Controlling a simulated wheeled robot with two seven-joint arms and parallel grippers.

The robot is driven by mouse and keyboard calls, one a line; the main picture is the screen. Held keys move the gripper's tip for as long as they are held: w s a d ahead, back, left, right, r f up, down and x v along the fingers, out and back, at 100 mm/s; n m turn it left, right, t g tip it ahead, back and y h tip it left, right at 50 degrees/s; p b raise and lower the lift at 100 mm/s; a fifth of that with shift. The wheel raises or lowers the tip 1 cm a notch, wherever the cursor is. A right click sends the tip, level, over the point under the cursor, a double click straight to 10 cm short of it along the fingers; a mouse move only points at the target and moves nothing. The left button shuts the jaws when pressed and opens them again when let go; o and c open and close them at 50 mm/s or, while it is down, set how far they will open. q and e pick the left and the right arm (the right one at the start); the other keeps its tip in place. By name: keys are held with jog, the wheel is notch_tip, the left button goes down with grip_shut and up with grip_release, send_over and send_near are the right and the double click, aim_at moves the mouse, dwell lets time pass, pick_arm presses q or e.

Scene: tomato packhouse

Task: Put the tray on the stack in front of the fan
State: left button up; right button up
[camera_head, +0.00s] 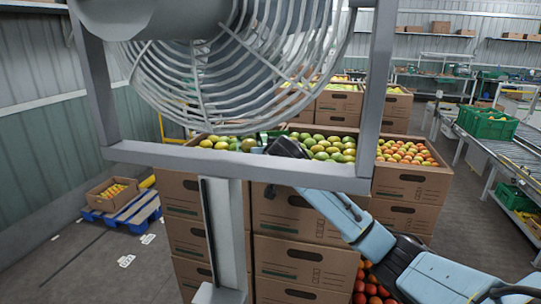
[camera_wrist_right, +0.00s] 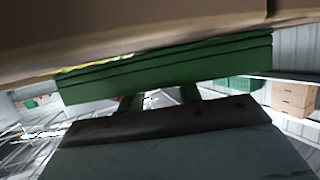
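The large fan (camera_head: 240,60) fills the upper left of the head view in its grey frame. Behind it, brown cardboard boxes (camera_head: 300,258) are stacked, with green and yellow fruit on top. My right arm reaches in from the right to my right gripper (camera_head: 268,142), over the stack's top behind the frame's crossbar. A green tray (camera_wrist_right: 170,70) shows directly beyond my right gripper (camera_wrist_right: 160,98) in the right wrist view, with yellow fruit at its left rim. The finger ends are hidden at the tray, so their grip is unclear. My left gripper is out of view.
The fan frame's crossbar (camera_head: 235,168) and post (camera_head: 228,235) stand close in front of the stack. Other fruit boxes (camera_head: 410,183) stand to the right. A conveyor (camera_head: 490,140) with a green crate (camera_head: 487,123) is farther right. A blue pallet (camera_head: 125,212) lies left, with open floor around it.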

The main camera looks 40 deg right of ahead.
jog(key=shift+o, duration=0.2)
jog(key=shift+r, duration=0.1)
jog(key=b+v, duration=0.1)
jog(key=v, duration=0.5)
jog(key=shift+a+b, duration=0.1)
jog(key=shift+b, duration=0.2)
jog(key=shift+s+a+r, duration=0.25)
jog(key=shift+s, duration=0.35)
